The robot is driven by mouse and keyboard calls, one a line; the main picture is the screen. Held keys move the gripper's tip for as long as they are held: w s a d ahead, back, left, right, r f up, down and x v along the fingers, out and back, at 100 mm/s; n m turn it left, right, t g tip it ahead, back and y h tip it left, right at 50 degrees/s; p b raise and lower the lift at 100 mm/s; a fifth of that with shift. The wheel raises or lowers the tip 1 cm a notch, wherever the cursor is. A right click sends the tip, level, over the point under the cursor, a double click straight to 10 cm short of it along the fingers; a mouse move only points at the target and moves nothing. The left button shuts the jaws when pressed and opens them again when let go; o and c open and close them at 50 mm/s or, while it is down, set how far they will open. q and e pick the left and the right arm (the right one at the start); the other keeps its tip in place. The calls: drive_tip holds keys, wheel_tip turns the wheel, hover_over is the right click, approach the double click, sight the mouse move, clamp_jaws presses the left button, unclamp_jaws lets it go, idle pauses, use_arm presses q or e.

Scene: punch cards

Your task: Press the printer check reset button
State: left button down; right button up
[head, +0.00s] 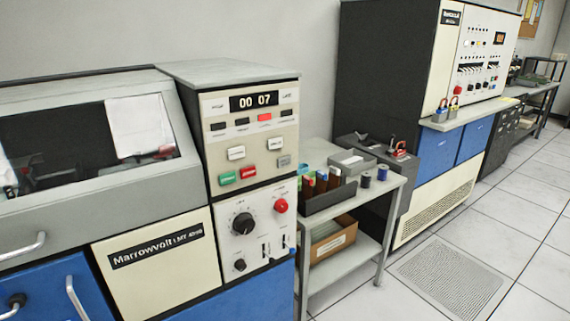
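The printer's cream control panel (250,140) stands left of centre. Its display (254,101) reads "00 07". Below it is a row of small indicators, one of them lit red (264,117). Lower down are two white buttons, at left (236,153) and at right (275,143), a green button (227,178), a red button (248,172) and a grey button (284,161). The labels are too small to read, so I cannot tell which is the printer check reset button. Neither of my grippers is in view.
Under the panel is a lower panel with a black knob (243,223) and a round red button (281,205). A grey side table (378,191) with boxes and spools stands to the right. A "Marrowvolt" cabinet (385,70) stands behind. Tiled floor (510,215) is clear at right.

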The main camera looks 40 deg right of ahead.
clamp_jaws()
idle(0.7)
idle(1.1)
